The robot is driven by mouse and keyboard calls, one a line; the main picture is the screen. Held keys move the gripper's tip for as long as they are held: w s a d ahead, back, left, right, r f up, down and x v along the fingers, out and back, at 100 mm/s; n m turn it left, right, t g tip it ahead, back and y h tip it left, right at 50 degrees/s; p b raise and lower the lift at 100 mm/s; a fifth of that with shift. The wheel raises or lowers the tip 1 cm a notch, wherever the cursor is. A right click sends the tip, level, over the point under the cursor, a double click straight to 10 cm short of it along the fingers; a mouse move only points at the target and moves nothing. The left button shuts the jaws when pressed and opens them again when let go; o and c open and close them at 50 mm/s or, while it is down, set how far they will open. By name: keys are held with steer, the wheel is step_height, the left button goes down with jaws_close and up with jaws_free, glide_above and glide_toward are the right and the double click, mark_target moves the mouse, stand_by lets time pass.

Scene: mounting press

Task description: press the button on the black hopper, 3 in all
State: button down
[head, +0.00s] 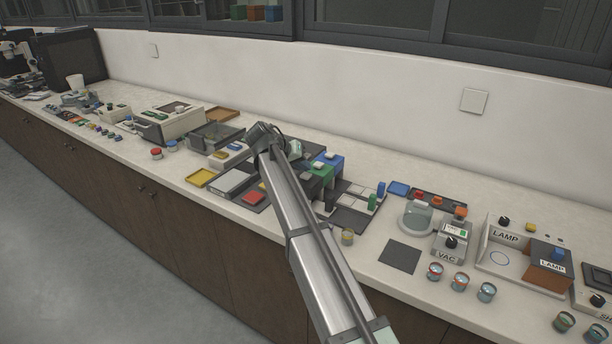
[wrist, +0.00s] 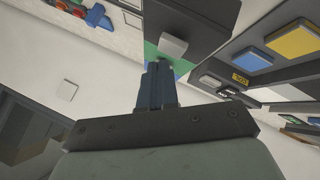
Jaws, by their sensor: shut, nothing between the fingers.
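A row of hoppers stands mid-counter in the head view, with the blue hopper (head: 334,163), the green hopper (head: 326,172) and the black hopper (head: 313,187) side by side, partly behind my arm. Pale buttons show on their tops. In the wrist view my gripper (wrist: 159,68) is shut and empty. Its fingertips are close to a pale grey square button (wrist: 174,46), beside a dark surface (wrist: 195,18) and green and blue patches. I cannot tell whether they touch the button, or which hopper it belongs to. In the head view the fingertips are hidden behind my wrist.
Left of the hoppers are a yellow tray (head: 202,178) and a red pad (head: 253,197). On the right are the vacuum unit (head: 449,243), labelled VAC, small jars and the lamp box (head: 526,254). The dark mat (head: 400,257) is bare.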

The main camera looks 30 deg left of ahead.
mark_target(303, 176)
steer(key=shift+r, duration=0.3)
steer(key=shift+r, duration=2.4)
stand_by(1.0)
step_height(303, 176, up, 4)
steer(key=shift+f, duration=0.1)
steer(key=shift+f, duration=0.15)
stand_by(0.3)
steer(key=shift+f, duration=4.3)
steer(key=shift+f, duration=0.1)
steer(key=shift+f, duration=0.3)
